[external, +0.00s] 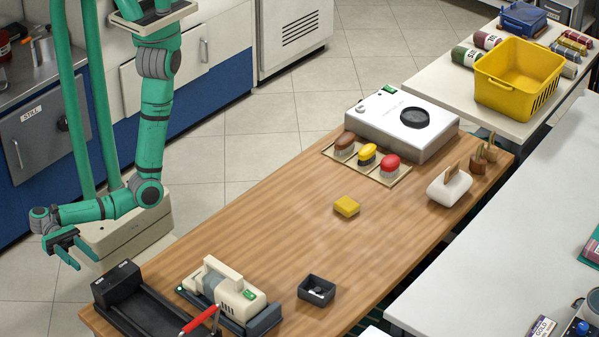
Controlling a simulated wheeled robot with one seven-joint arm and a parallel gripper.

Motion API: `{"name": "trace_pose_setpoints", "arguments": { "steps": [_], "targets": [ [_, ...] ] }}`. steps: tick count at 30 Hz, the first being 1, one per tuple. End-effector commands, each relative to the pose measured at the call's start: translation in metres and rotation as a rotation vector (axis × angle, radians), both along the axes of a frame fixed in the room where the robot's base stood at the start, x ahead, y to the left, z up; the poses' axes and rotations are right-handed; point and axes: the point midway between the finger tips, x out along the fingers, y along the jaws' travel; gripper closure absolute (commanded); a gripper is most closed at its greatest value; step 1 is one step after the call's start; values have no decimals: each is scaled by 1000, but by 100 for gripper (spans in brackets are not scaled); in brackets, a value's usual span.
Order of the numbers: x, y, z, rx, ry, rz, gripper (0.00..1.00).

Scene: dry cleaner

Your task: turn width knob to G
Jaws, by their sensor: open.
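My gripper (86,263) is at the left, open and empty, pointing down beside the wooden table's left end. It is apart from everything on the table. I cannot tell for sure which part is the width knob, and no letter G can be read. A white box-shaped machine (385,138) at the table's far end has a dark round part (415,118) on top, a small green panel and a small round part at its left corner. A cream handled device (235,292) with a green label sits on a dark base at the near end.
A black tray-like unit (150,308) and a red-handled tool (200,319) are near my gripper. A small black box (316,291), yellow block (346,206) and three brushes (367,156) stand on the table. The wood between them is clear. A yellow crate (520,75) stands behind.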

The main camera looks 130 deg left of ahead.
Motion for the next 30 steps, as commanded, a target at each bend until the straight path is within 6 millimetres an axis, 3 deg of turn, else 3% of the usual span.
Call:
{"name": "trace_pose_setpoints", "arguments": {
  "steps": [6,12,20,30],
  "targets": [
    [0,0,-1,-430,1,0,53],
    [0,0,-1,-727,2,0,53],
    [5,0,-1,-845,0,2,53],
    [58,1,-1,-843,-1,4,53]
  ]
}}
